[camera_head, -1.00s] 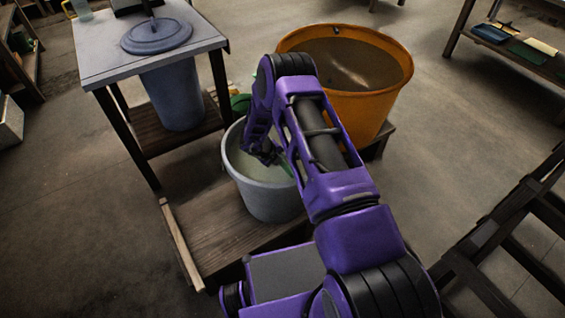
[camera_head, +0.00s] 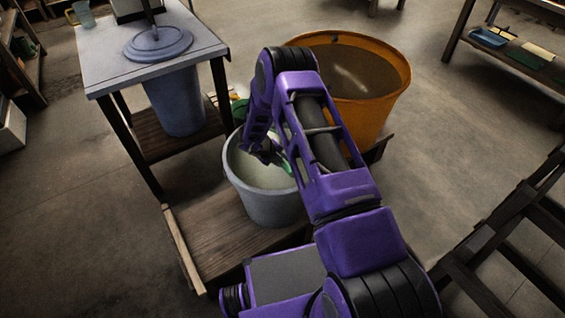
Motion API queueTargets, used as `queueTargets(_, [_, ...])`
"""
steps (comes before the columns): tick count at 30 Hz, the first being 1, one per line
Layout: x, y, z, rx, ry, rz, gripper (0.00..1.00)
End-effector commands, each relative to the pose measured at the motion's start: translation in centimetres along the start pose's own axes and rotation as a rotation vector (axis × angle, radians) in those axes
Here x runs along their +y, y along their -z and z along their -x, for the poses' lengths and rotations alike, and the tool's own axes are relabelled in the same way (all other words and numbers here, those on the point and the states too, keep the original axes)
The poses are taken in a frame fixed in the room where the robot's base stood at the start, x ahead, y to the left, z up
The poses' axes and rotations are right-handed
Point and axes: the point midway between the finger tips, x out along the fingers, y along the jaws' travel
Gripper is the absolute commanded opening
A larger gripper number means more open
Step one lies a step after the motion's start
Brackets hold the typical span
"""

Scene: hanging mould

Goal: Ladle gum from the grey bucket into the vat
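The grey bucket (camera_head: 268,207) stands on a low wooden platform, with pale, milky gum (camera_head: 252,172) inside. The orange vat (camera_head: 372,112) stands behind it to the right, with a brownish content or inner surface. My gripper (camera_head: 272,158) reaches down into the mouth of the grey bucket. A small green piece (camera_head: 286,167) shows beside it, perhaps part of a ladle, but most of it is hidden by my arm. The fingers are dark and small, so I cannot tell whether they are open or shut.
A dark wooden frame (camera_head: 500,235) is at the right. A shelf (camera_head: 515,55) with trays is at the upper right.

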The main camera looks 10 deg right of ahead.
Motion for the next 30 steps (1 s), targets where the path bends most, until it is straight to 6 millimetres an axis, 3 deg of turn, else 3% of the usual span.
queueTargets(30, [-5.1, -0.3, 8.1, -0.001, 0.001, -0.002, 0.00])
